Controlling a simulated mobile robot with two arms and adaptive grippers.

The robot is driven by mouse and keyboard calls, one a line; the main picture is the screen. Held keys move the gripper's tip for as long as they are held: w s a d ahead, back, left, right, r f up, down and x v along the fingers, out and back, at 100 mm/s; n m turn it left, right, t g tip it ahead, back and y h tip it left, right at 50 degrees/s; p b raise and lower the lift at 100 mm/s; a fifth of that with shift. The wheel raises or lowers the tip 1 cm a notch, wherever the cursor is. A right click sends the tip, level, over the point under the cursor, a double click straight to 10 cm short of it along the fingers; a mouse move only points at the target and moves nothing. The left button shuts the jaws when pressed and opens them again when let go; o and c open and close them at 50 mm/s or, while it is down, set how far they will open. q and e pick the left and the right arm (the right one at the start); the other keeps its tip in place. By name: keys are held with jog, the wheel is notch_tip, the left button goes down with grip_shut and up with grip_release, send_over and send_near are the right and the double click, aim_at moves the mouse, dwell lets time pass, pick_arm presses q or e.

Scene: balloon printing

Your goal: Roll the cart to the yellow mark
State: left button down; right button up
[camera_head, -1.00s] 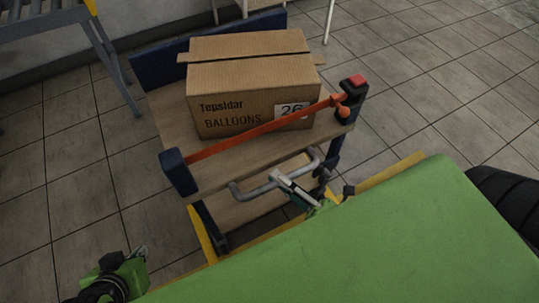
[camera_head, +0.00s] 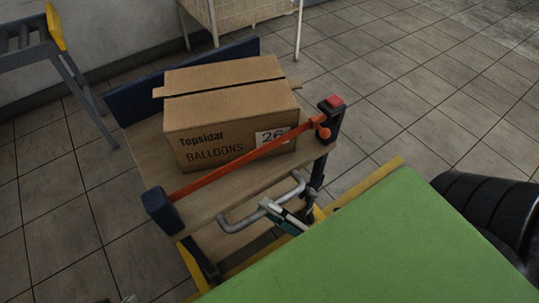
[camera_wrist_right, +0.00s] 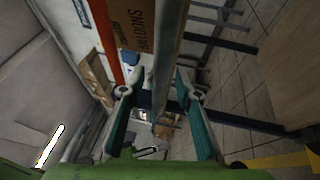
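The cart (camera_head: 230,192) has wooden shelves, dark blue corner posts and an orange bar. It carries a cardboard box (camera_head: 215,155) marked Topsidar Balloons 26. My right gripper (camera_head: 272,207) is at the cart's grey handle (camera_head: 236,226). Only a tip of my left gripper (camera_head: 128,299) shows at the bottom edge.
A grey roller stand (camera_head: 72,80) with a yellow end is at the upper left. A white-legged rack (camera_head: 240,12) stands behind the cart by the wall.

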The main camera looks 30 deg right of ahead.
jog(key=v, duration=1.2)
dwell(0.4)
